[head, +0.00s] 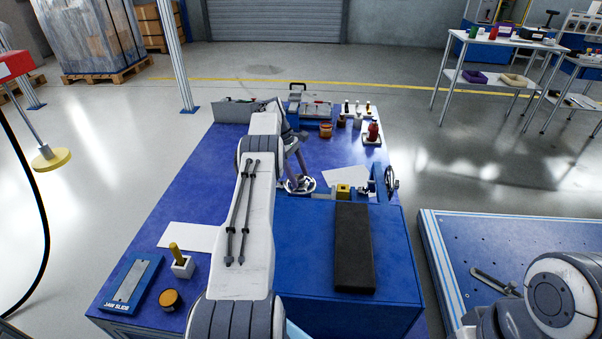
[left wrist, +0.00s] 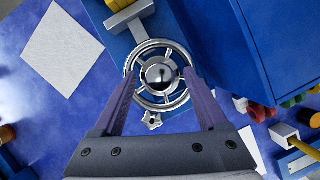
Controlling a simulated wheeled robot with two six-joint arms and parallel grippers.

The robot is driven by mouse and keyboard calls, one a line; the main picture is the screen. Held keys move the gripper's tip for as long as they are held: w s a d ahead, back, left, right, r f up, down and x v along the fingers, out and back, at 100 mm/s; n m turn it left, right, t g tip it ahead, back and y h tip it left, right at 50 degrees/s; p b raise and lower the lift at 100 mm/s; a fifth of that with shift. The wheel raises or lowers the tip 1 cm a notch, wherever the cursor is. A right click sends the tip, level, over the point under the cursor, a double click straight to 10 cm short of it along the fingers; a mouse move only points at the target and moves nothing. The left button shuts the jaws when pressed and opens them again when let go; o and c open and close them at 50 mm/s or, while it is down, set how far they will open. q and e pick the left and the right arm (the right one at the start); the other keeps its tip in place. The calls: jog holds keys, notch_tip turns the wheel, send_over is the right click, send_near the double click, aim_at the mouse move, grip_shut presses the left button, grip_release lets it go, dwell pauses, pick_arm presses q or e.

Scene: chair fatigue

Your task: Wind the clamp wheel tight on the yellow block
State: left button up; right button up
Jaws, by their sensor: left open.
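The silver clamp wheel (head: 300,185) lies flat beside the large blue box on the blue table. In the left wrist view the spoked wheel with its shiny hub (left wrist: 160,76) faces the camera. My left gripper (left wrist: 161,74) is open, its purple fingers at opposite sides of the wheel's rim; whether they touch it I cannot tell. The yellow block (head: 343,190) sits right of the wheel, by a grey metal bar (left wrist: 130,15). Only an edge of the block shows in the left wrist view (left wrist: 118,4). My right gripper is not visible; only part of its arm shows lower right.
A second handwheel (head: 391,180) stands upright right of the block. A dark pad (head: 354,247) lies on the blue box (head: 305,262). White sheets (head: 190,237), a jaw slide plate (head: 131,283) and several small jars and tools occupy the table (head: 215,150). A blue bench (head: 455,235) stands right.

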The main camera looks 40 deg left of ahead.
pick_arm(q)
notch_tip(320, 180, up, 4)
jog(key=shift+d+r, duration=0.15)
jog(key=shift+r, duration=0.05)
jog(key=d+r, duration=0.6)
jog(key=d, duration=0.5)
jog(key=shift+d+r, duration=0.2)
jog(key=shift+r, duration=0.1)
jog(key=shift+w+a, duration=0.1)
jog(key=y+p, duration=0.2)
jog(key=y, duration=0.2)
send_over(299, 177)
jog(key=f, duration=0.1)
jog(key=shift+g, duration=0.3)
notch_tip(299, 177, down, 10)
jog(key=shift+w+f+b, duration=0.1)
jog(key=shift+f+b, duration=0.1)
jog(key=shift+b, duration=0.35)
jog(key=shift+c, duration=0.3)
